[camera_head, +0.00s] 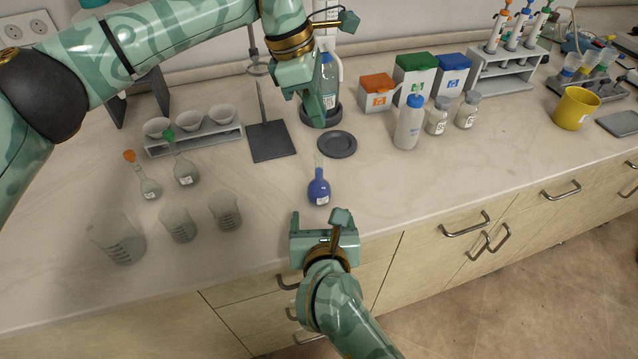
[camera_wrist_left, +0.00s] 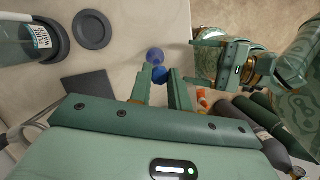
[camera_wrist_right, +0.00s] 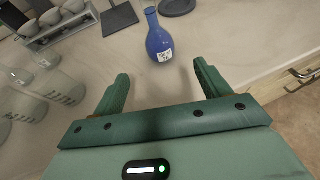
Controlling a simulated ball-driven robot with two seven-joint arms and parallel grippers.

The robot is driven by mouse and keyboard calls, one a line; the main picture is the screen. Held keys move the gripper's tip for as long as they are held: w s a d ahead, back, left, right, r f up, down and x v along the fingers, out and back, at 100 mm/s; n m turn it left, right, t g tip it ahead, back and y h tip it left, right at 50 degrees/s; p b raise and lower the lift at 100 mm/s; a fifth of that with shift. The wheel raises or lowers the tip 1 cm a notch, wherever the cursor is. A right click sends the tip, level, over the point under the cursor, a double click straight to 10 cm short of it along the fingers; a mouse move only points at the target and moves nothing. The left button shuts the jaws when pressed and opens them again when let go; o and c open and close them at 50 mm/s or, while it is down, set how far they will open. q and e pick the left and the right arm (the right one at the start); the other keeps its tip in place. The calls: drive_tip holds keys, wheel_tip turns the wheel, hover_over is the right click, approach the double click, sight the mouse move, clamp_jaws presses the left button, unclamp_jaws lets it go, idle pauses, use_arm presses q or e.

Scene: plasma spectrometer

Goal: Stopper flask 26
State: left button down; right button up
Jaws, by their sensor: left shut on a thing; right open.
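A flask of blue liquid (camera_head: 319,190) stands upright on the bench with no stopper visible in its neck. Its label is too small to read in the head view; it also shows in the right wrist view (camera_wrist_right: 158,42). My left gripper (camera_head: 318,122) is above and behind the flask, pointing down. In the left wrist view its fingertips are shut on a small blue piece (camera_wrist_left: 160,75), apparently a stopper. The round blue flask (camera_wrist_left: 155,55) shows just beyond it. My right gripper (camera_head: 323,220) is open and empty in front of the flask, with its fingers towards it, not touching.
Two flasks with orange (camera_head: 130,156) and green (camera_head: 169,135) stoppers stand at left, near several beakers (camera_head: 178,226). A dark round dish (camera_head: 337,144) lies behind the blue flask. A wash bottle (camera_head: 409,125) stands to the right. The bench right of the blue flask is clear.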

drive_tip(key=x, duration=1.2)
drive_tip(key=shift+d, duration=0.1)
drive_tip(key=shift+c, duration=0.4)
drive_tip(key=c, duration=1.4)
use_arm(q)
hover_over(323, 164)
drive_tip(key=a, duration=0.1)
drive_tip(key=shift+w+a+f, duration=0.1)
drive_tip(key=shift+w+f, duration=0.1)
drive_tip(key=shift+f, duration=1.05)
drive_tip(key=shift+w+f, duration=0.2)
drive_tip(key=shift+f, duration=1)
drive_tip(key=shift+f, duration=0.85)
drive_tip(key=shift+f, duration=0.55)
drive_tip(key=shift+s+a+f, duration=0.1)
drive_tip(key=shift+f, duration=0.4)
use_arm(e)
drive_tip(key=shift+r, duration=0.15)
use_arm(q)
drive_tip(key=shift+r, duration=0.1)
